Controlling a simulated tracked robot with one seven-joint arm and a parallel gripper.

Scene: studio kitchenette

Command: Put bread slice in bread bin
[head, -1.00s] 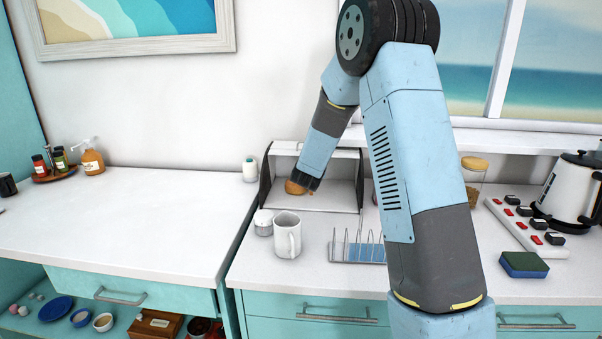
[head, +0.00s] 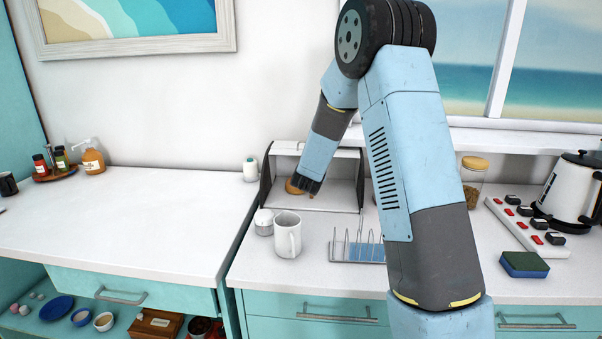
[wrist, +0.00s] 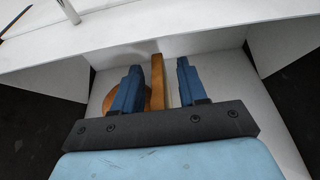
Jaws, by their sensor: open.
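The bread bin (head: 335,195) stands open against the wall at the back of the right counter. My gripper (head: 307,188) reaches down into it. In the wrist view my gripper (wrist: 157,85) is open, with its two blue fingers apart. A tan bread slice (wrist: 157,75) shows edge-on between the fingers, with a gap on each side. The bin's white floor (wrist: 225,85) lies around it. A round brown item (head: 292,187) lies in the bin beside the gripper; in the wrist view the left finger partly hides it.
A white mug (head: 287,238), a small white lidded pot (head: 263,222) and a wire toast rack (head: 345,255) stand in front of the bin. A jar (head: 473,185), power strip (head: 525,225), sponge (head: 524,264) and kettle (head: 575,195) are at right. The left counter (head: 150,220) is mostly clear.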

